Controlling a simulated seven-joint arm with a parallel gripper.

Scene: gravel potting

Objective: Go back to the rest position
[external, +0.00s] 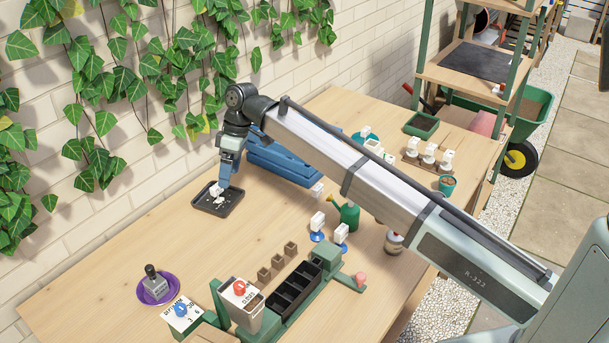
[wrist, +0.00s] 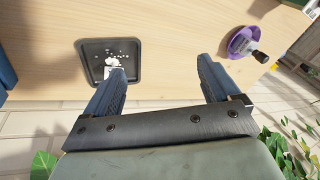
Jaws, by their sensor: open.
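My gripper (wrist: 165,82) is open, its two blue fingers spread apart with nothing between them in the wrist view. In the external view my gripper (external: 217,188) points down over the dark square tray (external: 207,209) near the wall side of the table. The tray also shows in the wrist view (wrist: 97,43), behind the left finger. White pieces (wrist: 110,62) lie in it, and a white block stands at the fingertips in the external view. Whether the fingers touch it I cannot tell.
A blue crate (external: 285,162) stands close behind my gripper. A purple dish (external: 143,293) with a grey handled tool is at the near left. A black divided tray (external: 292,290), a green watering can (external: 349,215) and brown pots stand nearer the front. The table (external: 110,262) between is clear.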

